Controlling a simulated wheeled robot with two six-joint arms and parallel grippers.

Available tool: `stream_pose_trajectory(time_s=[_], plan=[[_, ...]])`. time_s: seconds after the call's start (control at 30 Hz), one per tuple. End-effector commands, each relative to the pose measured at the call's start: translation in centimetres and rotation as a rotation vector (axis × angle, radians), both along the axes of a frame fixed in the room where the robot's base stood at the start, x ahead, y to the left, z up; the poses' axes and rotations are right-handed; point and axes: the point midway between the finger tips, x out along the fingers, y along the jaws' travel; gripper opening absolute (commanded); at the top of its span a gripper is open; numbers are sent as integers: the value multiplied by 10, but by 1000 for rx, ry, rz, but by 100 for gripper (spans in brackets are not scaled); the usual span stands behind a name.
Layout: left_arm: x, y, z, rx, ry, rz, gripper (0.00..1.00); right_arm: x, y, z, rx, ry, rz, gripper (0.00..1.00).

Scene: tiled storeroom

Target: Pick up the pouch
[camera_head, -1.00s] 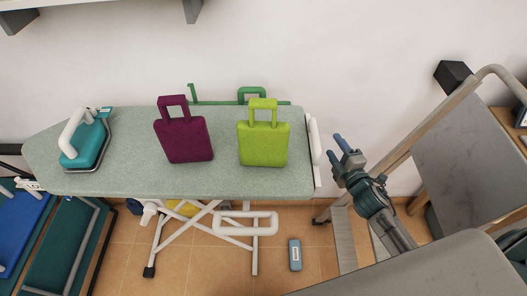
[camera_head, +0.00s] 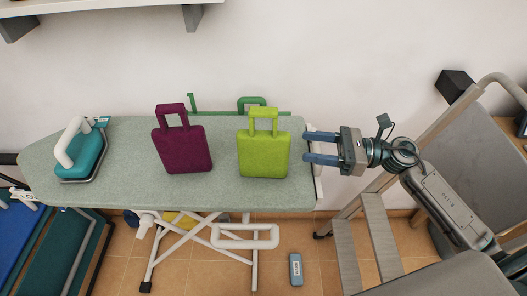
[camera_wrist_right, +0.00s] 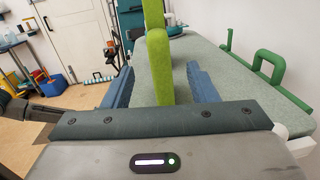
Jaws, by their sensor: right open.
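Two pouches with loop handles stand on the ironing board (camera_head: 225,190): a lime-green pouch (camera_head: 263,158) on the right and a purple pouch (camera_head: 183,150) left of it. My right gripper (camera_head: 306,147) is open and empty at the board's right end, its fingers pointing left at the green pouch. A small gap shows between the fingertips and that pouch. In the right wrist view the green pouch (camera_wrist_right: 160,70) appears edge-on between the two blue fingers. My left gripper is not in view.
A teal iron (camera_head: 82,155) stands at the board's left end. A green rail with a handle (camera_head: 251,103) runs along the back edge. A step ladder (camera_head: 375,235) stands at the right below my right arm. A shelf (camera_head: 110,8) hangs above left.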

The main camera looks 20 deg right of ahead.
Motion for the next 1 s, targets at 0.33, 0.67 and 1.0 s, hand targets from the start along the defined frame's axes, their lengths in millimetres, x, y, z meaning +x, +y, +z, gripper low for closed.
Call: stream_pose_trajectory(time_s=[0.33,0.67,1.0], plan=[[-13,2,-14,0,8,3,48,5,20,-3,-50,-31,38,53],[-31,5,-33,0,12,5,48,15,48,-4,-51,-27,37,53],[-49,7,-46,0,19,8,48,23,64,-7,-48,-25,37,53]])
